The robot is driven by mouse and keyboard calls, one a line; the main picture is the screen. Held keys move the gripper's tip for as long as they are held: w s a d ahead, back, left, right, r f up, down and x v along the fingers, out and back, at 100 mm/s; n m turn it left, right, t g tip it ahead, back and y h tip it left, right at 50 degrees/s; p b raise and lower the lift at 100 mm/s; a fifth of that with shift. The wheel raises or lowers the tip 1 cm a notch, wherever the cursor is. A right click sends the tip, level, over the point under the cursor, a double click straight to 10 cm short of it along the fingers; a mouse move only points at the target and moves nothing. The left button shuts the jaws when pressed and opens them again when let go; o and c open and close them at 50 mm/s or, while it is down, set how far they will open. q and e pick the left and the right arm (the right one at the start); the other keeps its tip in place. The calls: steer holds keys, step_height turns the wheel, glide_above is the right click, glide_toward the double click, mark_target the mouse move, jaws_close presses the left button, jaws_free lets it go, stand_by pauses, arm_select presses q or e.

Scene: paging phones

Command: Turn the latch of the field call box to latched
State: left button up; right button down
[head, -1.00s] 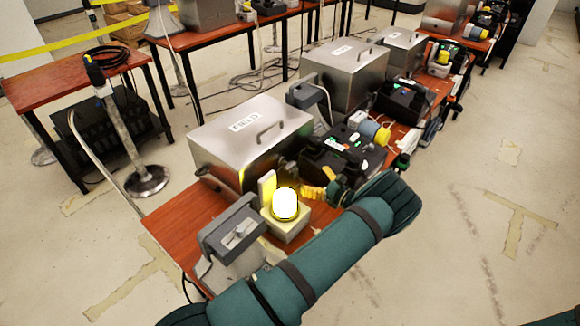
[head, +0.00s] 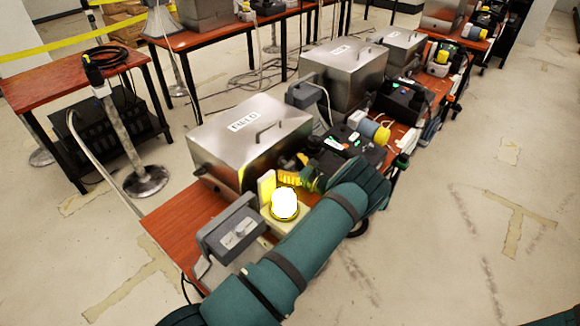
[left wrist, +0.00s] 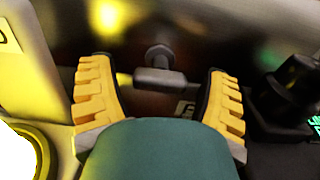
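The field call box (head: 235,150) is a shiny metal case with a "FIELD" label and a handle on its lid, on the red-brown table. In the left wrist view its latch (left wrist: 160,78) shows as a grey bar lying about level on a round pivot, against the metal front. My left gripper (head: 309,178) is at the box's front, at its right part. In the left wrist view the yellow fingers (left wrist: 160,97) are spread apart, one on each side of the latch, with gaps to it. The latch is hidden in the head view.
A glowing lamp (head: 285,204) on a pale base stands close left of my gripper. A grey unit (head: 231,228) is at the table's near end. A black device (head: 343,146) with green lights lies to the right. More metal boxes (head: 343,70) stand behind.

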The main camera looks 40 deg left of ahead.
arm_select(q)
steer(key=c, duration=0.9)
steer(key=shift+n, duration=0.3)
steer(key=shift+f+n+b, duration=0.1)
steer(key=shift+n+b, duration=0.85)
steer(key=shift+n, duration=0.25)
steer(key=shift+n+b, duration=0.9)
steer(key=shift+n, duration=1)
steer(key=o, duration=1.2)
